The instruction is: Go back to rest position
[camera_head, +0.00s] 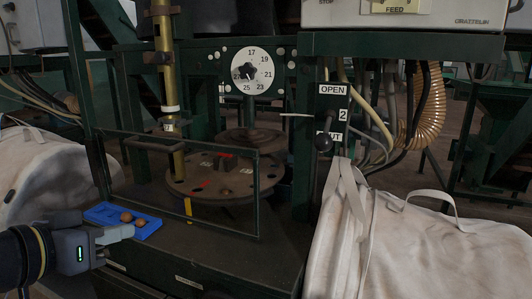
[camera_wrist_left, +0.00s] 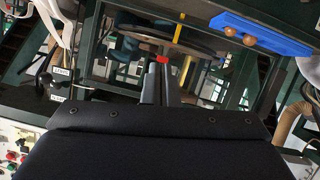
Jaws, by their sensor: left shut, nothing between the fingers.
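My left gripper (camera_head: 128,232) is at the lower left of the head view, its grey fingers closed together and empty. The fingers also show in the left wrist view (camera_wrist_left: 160,82), shut with nothing between them. In the head view the gripper is beside the near edge of a blue tray (camera_head: 103,211), close to it; I cannot tell if they touch. The tray holds two small brown balls (camera_head: 126,217). The tray also shows in the left wrist view (camera_wrist_left: 283,42), at the top right. My right gripper is in neither view.
A dark green machine has a wire-framed guard (camera_head: 258,195), a round turntable (camera_head: 225,180) and a numbered dial (camera_head: 250,70). A lever box marked OPEN (camera_head: 331,104) hangs at centre right. Large pale bags stand at right (camera_head: 400,250) and left (camera_head: 45,175).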

